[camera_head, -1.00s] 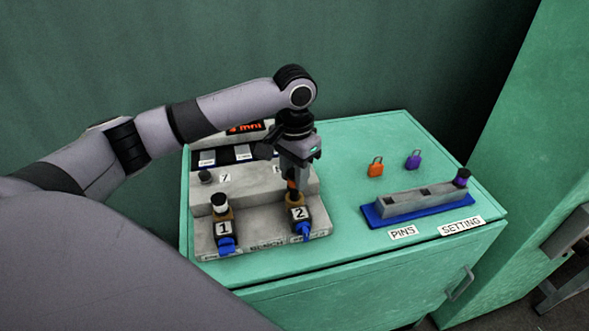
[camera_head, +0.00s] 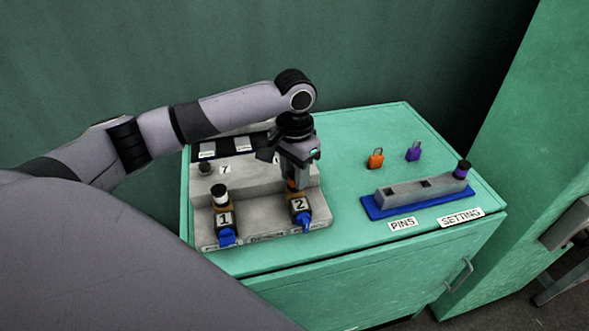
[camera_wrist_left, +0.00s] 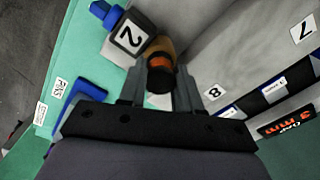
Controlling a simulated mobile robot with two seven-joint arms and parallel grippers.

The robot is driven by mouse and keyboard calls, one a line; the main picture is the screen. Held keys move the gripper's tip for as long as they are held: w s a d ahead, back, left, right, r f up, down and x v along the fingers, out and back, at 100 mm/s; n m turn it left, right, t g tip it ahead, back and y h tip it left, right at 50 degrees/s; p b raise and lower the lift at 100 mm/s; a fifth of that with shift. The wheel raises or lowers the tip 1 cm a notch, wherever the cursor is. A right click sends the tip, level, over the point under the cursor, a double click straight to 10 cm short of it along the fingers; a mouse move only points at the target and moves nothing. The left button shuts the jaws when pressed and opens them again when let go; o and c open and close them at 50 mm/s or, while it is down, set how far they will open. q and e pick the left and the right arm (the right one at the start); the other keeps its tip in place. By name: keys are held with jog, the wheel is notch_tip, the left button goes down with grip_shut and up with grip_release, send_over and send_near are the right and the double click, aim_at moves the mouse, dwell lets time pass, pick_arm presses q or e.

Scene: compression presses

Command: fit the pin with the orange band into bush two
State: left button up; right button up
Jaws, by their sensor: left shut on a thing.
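My left gripper (camera_head: 294,180) points down over bush two and is shut on the pin with the orange band (camera_head: 291,185). In the left wrist view the pin (camera_wrist_left: 160,64) sits between the two fingers (camera_wrist_left: 160,90), its dark end toward me. Bush two (camera_head: 299,203) is a brass-coloured ring in a dark block with a white "2" label, also in the left wrist view (camera_wrist_left: 162,45). The pin's lower end is at the bush's mouth; how deep it sits is hidden. My right gripper is not in view.
Blue clamps (camera_head: 305,220) stick out in front. A grey pin rack on a blue base (camera_head: 375,211) stands right, with a purple-banded pin (camera_head: 462,169).

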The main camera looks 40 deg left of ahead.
pick_arm(q)
jog(key=shift+f, duration=0.25)
jog(key=o, duration=1.1)
jog(key=shift+o, duration=0.2)
jog(key=shift+r, duration=3.55)
